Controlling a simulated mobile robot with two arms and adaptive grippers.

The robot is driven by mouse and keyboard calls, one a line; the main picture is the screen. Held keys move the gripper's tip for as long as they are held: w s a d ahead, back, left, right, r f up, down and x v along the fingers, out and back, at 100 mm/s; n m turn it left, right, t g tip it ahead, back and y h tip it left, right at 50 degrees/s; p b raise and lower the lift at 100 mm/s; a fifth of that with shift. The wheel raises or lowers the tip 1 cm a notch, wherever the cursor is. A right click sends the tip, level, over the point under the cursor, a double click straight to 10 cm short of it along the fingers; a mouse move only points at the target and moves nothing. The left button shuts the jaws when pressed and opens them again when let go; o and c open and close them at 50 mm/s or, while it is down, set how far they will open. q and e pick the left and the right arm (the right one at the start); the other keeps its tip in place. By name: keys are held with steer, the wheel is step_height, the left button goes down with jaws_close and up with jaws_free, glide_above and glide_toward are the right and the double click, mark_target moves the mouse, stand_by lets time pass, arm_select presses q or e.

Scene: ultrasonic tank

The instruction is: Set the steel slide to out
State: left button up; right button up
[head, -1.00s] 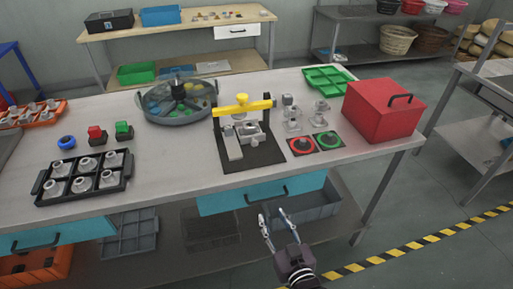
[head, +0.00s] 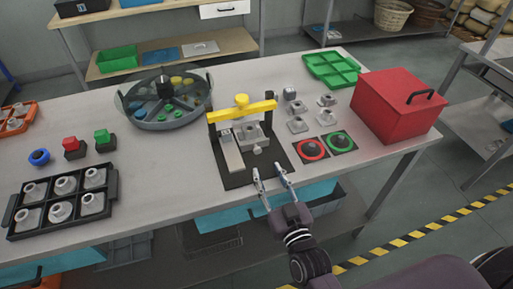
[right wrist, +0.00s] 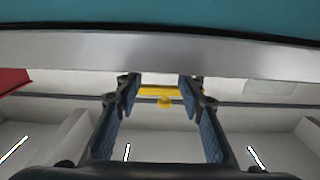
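The fixture's black base plate (head: 238,181) lies near the table's front edge under a yellow crossbar (head: 243,112). A steel slide (head: 254,137) with a small knob at its front sits on the plate below the crossbar. A pale steel block (head: 231,153) stands to its left. My right gripper (head: 269,174) is open and empty at the table's front edge, just in front of the plate, fingers pointing at the fixture. In the right wrist view the spread fingers (right wrist: 160,84) frame the yellow crossbar (right wrist: 158,92); the slide cannot be made out there. My left gripper is not in view.
Right of the fixture are a red-ringed button (head: 311,149), a green-ringed button (head: 340,142), several metal parts and a red box (head: 396,106). A round divided tray (head: 168,105) stands behind left. A black tray (head: 65,203) of parts lies at left. The table between is clear.

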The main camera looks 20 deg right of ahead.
mark_target(258, 151)
steer(key=shift+w+r, duration=0.15)
steer(key=shift+w, duration=0.1)
steer(key=shift+w+r+p, duration=0.2)
steer(key=shift+w+p, duration=0.15)
steer(key=shift+w, duration=0.65)
steer(key=w, duration=0.3)
steer(key=shift+w+a+f+p, duration=0.1)
steer(key=shift+w+f+p, duration=0.1)
steer(key=shift+w+p, duration=0.15)
steer(key=shift+w, duration=0.5)
steer(key=c, duration=0.9)
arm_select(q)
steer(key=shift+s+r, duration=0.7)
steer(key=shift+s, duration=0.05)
arm_select(e)
jaws_close()
